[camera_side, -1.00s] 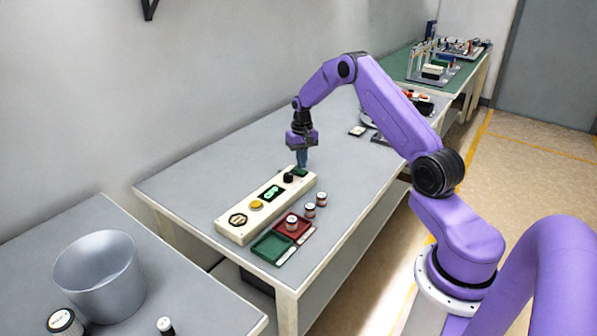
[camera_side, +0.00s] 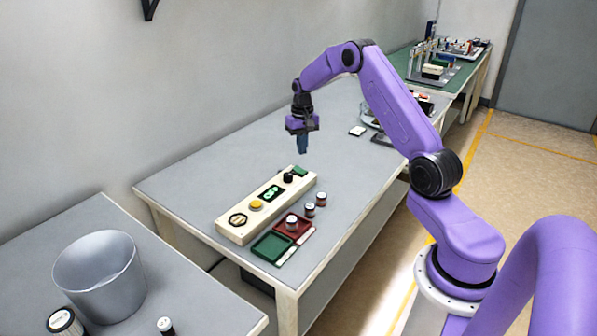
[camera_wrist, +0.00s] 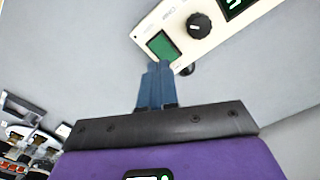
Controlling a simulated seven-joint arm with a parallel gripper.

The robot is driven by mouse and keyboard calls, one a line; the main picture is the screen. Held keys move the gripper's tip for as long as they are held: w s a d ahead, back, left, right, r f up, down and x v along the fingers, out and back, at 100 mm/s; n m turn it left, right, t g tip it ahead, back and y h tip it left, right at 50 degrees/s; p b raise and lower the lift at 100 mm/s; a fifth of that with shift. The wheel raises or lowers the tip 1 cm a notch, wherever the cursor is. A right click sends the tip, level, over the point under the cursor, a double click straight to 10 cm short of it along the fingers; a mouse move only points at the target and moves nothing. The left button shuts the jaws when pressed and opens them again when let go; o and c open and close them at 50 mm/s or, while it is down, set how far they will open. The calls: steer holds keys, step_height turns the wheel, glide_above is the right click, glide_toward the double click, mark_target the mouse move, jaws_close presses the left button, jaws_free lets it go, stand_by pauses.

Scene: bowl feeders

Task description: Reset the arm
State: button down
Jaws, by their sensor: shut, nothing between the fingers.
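My gripper (camera_side: 302,150) is shut and empty, its blue fingers pointing down above the far end of the cream control box (camera_side: 237,231). A clear gap shows between the fingertips and the box in the side view. In the wrist view the shut fingers (camera_wrist: 158,66) overlap the edge of the green button (camera_wrist: 162,46) on the box. The black knob (camera_wrist: 199,26) shows beside that button. In the side view the box also bears a lit green display (camera_side: 271,193) and a yellow button (camera_side: 256,205).
A green tray (camera_side: 272,247) and a red tray (camera_side: 304,220) lie in front of the box; the red one holds a small jar. Two more jars (camera_side: 315,204) stand beside them. A grey bin (camera_side: 98,275) stands on the near-left table. The tabletop behind the box is clear.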

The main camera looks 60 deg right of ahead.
steer(key=s+a+r+n, duration=0.3)
steer(key=a, duration=0.6)
steer(key=s+a+r+n, duration=0.2)
steer(key=s+a+r, duration=0.15)
steer(key=a, duration=0.55)
steer(key=s+a+r+n, duration=0.3)
steer(key=a+r, duration=0.1)
steer(key=a, duration=0.5)
steer(key=s+a+n, duration=0.1)
steer(key=s+n, duration=0.2)
steer(key=s, duration=0.6)
steer(key=s+a+r+n, duration=0.1)
steer(key=s+n, duration=0.3)
steer(key=s, duration=0.6)
steer(key=s+a+n, duration=0.3)
steer(key=s, duration=0.6)
steer(key=shift+s+a+r+n, duration=0.15)
steer(key=shift+s+r+n, duration=0.05)
steer(key=shift+r+n, duration=0.1)
